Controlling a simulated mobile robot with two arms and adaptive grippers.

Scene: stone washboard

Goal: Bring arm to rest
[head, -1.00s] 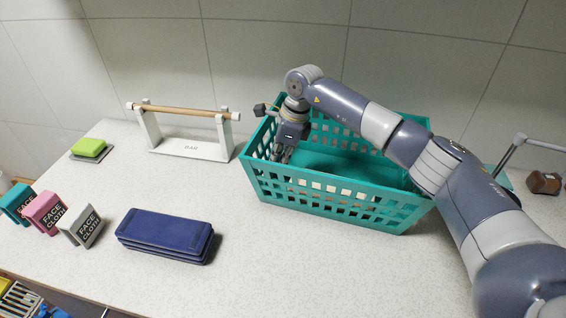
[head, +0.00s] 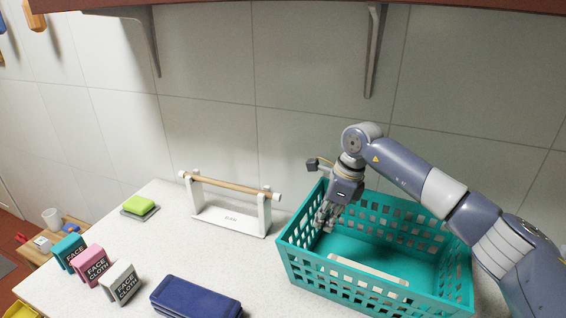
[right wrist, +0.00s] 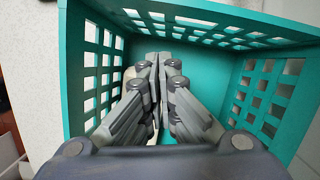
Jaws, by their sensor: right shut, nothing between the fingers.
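My right arm (head: 440,193) reaches in from the right, over the teal basket (head: 290,245). My right gripper (head: 325,222) points down at the basket's left end, with its fingertips around rim height or a little inside. In the right wrist view the fingers (right wrist: 158,62) are pressed together with nothing between them, and the basket's teal walls (right wrist: 210,75) surround them. My left gripper is out of view.
A white stand with a wooden bar (head: 232,205) is left of the basket. Green sponge (head: 138,204), face cloth boxes (head: 96,265) and a dark blue stack (head: 195,298) lie farther left. A shelf (head: 300,5) runs overhead. A pale strip (head: 368,270) shows at the basket's front.

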